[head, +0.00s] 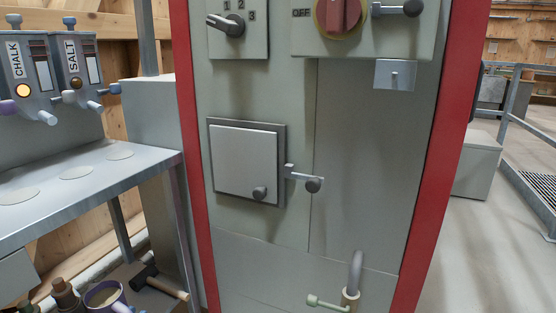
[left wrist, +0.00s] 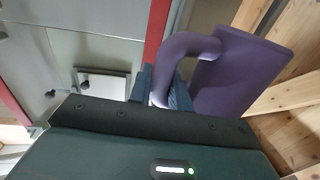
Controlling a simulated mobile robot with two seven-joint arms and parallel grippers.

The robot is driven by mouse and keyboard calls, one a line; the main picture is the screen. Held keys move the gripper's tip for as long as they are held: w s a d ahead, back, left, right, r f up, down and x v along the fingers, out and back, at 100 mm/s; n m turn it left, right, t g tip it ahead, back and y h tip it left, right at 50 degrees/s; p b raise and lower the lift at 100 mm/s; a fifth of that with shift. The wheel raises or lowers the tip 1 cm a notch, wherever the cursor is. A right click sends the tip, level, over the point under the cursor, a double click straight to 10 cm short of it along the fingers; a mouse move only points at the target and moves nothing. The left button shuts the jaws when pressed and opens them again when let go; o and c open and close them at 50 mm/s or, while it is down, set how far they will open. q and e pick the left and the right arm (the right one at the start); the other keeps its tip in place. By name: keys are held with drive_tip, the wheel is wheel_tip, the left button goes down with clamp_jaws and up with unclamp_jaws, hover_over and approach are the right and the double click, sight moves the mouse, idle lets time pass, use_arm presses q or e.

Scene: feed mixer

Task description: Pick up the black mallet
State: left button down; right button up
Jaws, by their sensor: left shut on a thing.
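The black mallet (head: 144,277), with a dark head and a light wooden handle, lies low beneath the metal counter at the lower left of the head view. My left gripper (left wrist: 168,92) is shut on the curved handle of a purple mug (left wrist: 236,72) in the left wrist view. The left gripper is not clearly seen there. My right gripper is in neither view.
A grey cabinet (head: 262,225) with red posts, a small square door (head: 245,160) and a latch fills the middle. The metal counter (head: 90,187) is clear. Brown bottles (head: 66,294) stand beside the mug. Chalk and salt dispensers (head: 72,58) hang at upper left.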

use_arm(q)
drive_tip(key=shift+s+d+r+n+y, duration=1.3)
drive_tip(key=shift+s+d+r+y, duration=1.1)
drive_tip(key=shift+d+r, duration=3.5)
drive_tip(key=s+r+p, duration=0.2)
drive_tip(key=r+p, duration=1.5)
drive_tip(key=p, duration=0.2)
drive_tip(key=s+r+p, duration=0.3)
drive_tip(key=r+p, duration=1.5)
drive_tip(key=p, duration=0.1)
drive_tip(key=shift+d+t, duration=0.25)
drive_tip(key=shift+t, duration=0.05)
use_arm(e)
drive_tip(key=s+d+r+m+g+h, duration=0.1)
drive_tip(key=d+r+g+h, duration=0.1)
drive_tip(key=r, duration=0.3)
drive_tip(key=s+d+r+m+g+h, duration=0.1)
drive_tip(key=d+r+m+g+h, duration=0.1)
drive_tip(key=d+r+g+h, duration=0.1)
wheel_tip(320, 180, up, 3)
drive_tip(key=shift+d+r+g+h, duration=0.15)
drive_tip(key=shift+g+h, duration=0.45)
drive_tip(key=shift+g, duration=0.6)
use_arm(q)
drive_tip(key=shift+r, duration=0.1)
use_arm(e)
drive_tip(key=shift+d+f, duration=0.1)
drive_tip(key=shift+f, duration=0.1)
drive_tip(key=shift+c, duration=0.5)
